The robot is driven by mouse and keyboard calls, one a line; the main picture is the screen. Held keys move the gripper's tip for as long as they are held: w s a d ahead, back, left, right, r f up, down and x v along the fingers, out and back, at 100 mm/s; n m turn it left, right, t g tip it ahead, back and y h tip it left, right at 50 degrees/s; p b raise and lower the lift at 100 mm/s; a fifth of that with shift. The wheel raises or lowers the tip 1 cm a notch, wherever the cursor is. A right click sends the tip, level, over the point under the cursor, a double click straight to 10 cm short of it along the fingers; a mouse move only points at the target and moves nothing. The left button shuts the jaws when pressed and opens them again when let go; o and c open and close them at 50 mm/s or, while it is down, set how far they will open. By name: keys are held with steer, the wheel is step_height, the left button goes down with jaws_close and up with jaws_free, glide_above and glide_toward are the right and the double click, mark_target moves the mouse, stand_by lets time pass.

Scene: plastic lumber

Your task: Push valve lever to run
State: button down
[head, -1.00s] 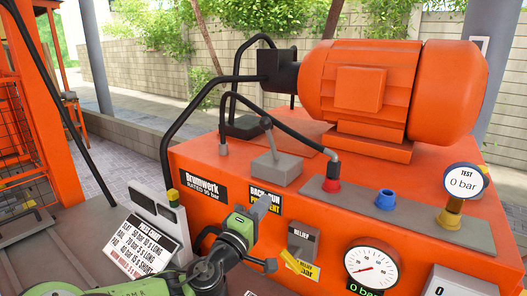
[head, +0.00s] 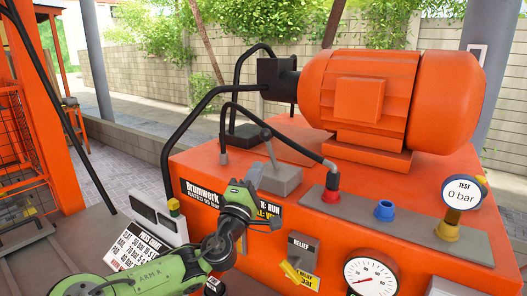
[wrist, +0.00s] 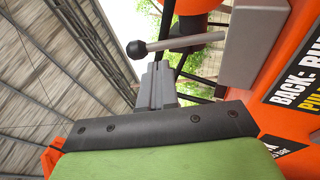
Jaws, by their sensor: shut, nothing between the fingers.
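The valve lever (head: 268,150) is a thin grey rod with a dark ball knob, standing up from a grey valve block (head: 273,182) on top of the orange power unit. In the wrist view the lever (wrist: 185,42) and its knob (wrist: 136,48) show just beyond my fingers, with the block (wrist: 252,45) at the right. My gripper (head: 275,224) is shut and empty, in front of the unit and below the lever in the head view. My fingers also show in the wrist view (wrist: 156,88), apart from the knob. My arm partly hides the BACK: RUN label (head: 270,206).
An orange motor (head: 390,95) stands behind the block. Black hoses (head: 285,132) arch close to the lever, one ending at a red fitting (head: 332,190). A yellow relief handle (head: 292,271) and a pressure gauge (head: 371,278) are on the front face.

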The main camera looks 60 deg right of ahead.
mark_target(268, 147)
steer(key=p+x, duration=0.1)
steer(key=x, duration=0.5)
steer(key=shift+r+p, duration=0.1)
steer(key=shift+p, duration=0.2)
